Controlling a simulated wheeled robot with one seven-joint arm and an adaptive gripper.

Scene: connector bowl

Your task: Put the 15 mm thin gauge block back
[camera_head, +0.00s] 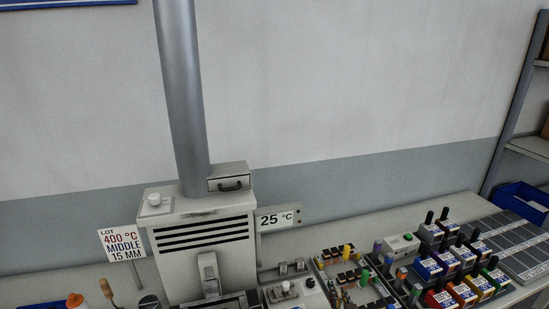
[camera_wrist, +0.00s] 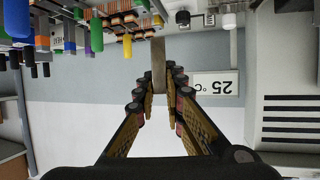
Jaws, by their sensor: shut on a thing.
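In the wrist view, which is upside down, my gripper (camera_wrist: 158,88) is shut on a thin grey block (camera_wrist: 158,54). The block stands out past the fingertips; its size marking cannot be read. I take it for the thin gauge block. The head view does not show my gripper. A sign (camera_head: 122,243) there reads "LOT 400 °C MIDDLE 15 MM". A pale furnace-like cabinet (camera_head: 204,251) with dark vents stands to its right, and a "25 °C" sign (camera_head: 277,220) is beside the cabinet.
Grey panels (camera_head: 512,243) and a blue crate (camera_head: 520,203) lie farther right. A thick grey pipe (camera_head: 181,90) rises from the cabinet.

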